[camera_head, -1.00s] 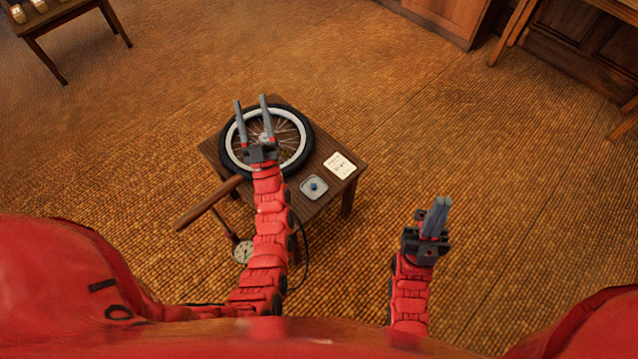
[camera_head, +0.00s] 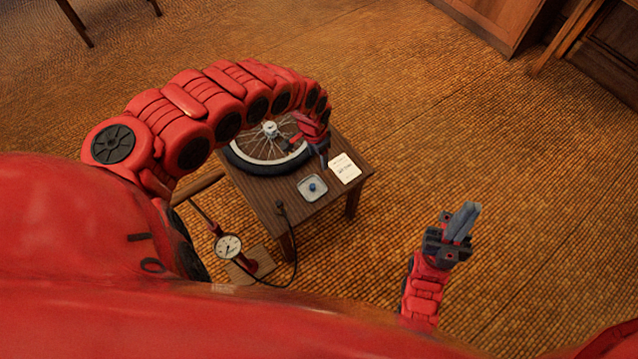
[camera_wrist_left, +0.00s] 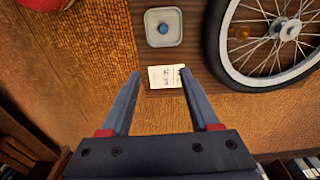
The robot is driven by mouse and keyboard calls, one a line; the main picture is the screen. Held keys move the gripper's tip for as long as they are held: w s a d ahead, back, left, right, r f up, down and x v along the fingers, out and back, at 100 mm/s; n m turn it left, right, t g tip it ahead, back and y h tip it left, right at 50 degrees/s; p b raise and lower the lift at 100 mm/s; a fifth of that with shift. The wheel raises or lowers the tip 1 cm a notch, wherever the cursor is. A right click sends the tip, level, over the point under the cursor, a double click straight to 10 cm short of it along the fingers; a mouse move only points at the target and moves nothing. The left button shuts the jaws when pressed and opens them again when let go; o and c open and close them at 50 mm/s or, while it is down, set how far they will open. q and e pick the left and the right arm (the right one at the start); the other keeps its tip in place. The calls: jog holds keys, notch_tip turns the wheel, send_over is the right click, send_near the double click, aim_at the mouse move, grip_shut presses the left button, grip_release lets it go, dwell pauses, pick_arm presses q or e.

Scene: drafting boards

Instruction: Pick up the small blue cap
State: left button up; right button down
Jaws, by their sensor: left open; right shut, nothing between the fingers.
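The small blue cap (camera_head: 312,187) sits in a pale, shallow square dish (camera_head: 303,194) on the small dark wooden table. It also shows in the left wrist view (camera_wrist_left: 163,29), in the middle of the dish (camera_wrist_left: 176,41). My left gripper (camera_head: 324,160) hangs pointing down over the table, a little beyond the dish in the head view. In the left wrist view its fingers (camera_wrist_left: 160,72) are open and empty, with a white card between and beyond the tips. My right gripper (camera_head: 468,215) is shut and empty, off to the right of the table over the floor.
A spoked wheel with a black tyre (camera_head: 262,170) lies on the table (camera_head: 270,203) beside the dish. A white printed card (camera_head: 345,168) lies right of the dish. A pump with a round gauge (camera_head: 228,246) and black hose stands in front. Open floor lies right.

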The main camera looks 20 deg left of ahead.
pick_arm(q)
jog(key=shift+g+y, duration=0.3)
jog(key=shift+g, duration=0.1)
jog(key=f+b, duration=0.2)
jog(key=f, duration=0.1)
jog(key=s+a+f+b, duration=0.1)
jog(key=f+b, duration=0.2)
jog(key=f, duration=0.1)
jog(key=s+a+f+b, duration=0.1)
jog(key=f+b, duration=0.1)
jog(key=f, duration=0.2)
jog(key=shift+f, duration=0.25)
jog(key=shift+w+f+b, duration=0.15)
jog(key=shift+f+b, duration=0.2)
jog(key=shift+f, duration=0.7)
jog(key=shift+w+f+b, duration=0.2)
jog(key=shift+f+b, duration=0.15)
jog(key=shift+f, duration=0.65)
jog(key=shift+w+f+b, duration=0.15)
jog(key=shift+f+b, duration=0.2)
jog(key=shift+f, duration=0.7)
jog(key=shift+c, duration=0.2)
grip_shut()
